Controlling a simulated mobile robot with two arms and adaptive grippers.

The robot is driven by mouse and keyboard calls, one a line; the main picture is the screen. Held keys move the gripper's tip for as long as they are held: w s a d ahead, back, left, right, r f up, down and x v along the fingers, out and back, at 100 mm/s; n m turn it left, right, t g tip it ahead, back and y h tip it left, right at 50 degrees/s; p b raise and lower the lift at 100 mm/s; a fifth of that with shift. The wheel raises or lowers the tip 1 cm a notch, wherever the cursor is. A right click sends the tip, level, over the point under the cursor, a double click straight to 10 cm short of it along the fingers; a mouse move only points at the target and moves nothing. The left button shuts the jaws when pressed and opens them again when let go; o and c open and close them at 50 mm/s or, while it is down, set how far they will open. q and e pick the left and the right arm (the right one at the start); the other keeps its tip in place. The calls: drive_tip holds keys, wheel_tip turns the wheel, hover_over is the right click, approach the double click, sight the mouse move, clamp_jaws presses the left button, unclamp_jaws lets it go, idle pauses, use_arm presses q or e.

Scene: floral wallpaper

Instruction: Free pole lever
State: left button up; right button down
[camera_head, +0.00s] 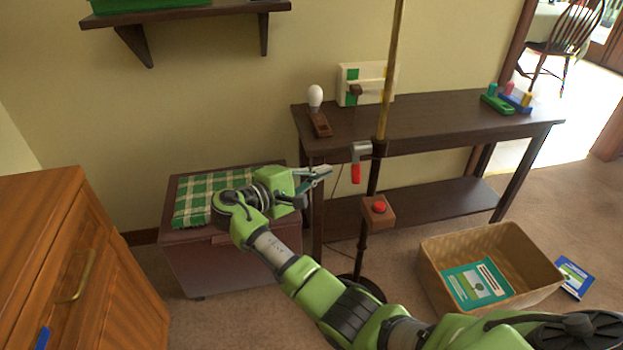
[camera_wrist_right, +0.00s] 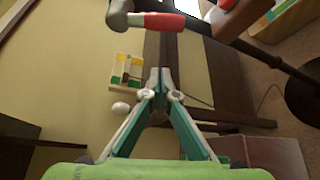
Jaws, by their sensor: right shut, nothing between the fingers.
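The pole (camera_head: 393,60) stands upright in front of the dark side table. A lever with a grey metal arm and a red grip (camera_head: 356,173) is fixed to it at about table height, the grip hanging down. In the right wrist view the red grip (camera_wrist_right: 165,21) lies across the top, beyond my fingertips. My right gripper (camera_head: 327,172) is just left of the red grip, apart from it, pointing towards it. Its fingers also show in the wrist view (camera_wrist_right: 160,82), with tips together and nothing between them. My left gripper is not in view.
A wooden box with a red button (camera_head: 379,208) sits on the pole below the lever. A side table (camera_head: 430,120) stands behind, carrying a bulb lamp (camera_head: 316,100). A chest (camera_head: 195,255) with checked cloth is left; a basket (camera_head: 540,265) is right.

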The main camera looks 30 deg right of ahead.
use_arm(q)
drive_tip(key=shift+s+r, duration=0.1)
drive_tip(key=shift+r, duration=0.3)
use_arm(e)
drive_tip(key=shift+s+d+r, duration=0.1)
drive_tip(key=shift+s+d, duration=0.35)
drive_tip(key=shift+d, duration=0.25)
drive_tip(key=shift+s+d+r, duration=0.1)
drive_tip(key=shift+s+d, duration=0.3)
drive_tip(key=shift+d, duration=0.35)
drive_tip(key=shift+s+d, duration=0.45)
drive_tip(key=shift+d, duration=0.25)
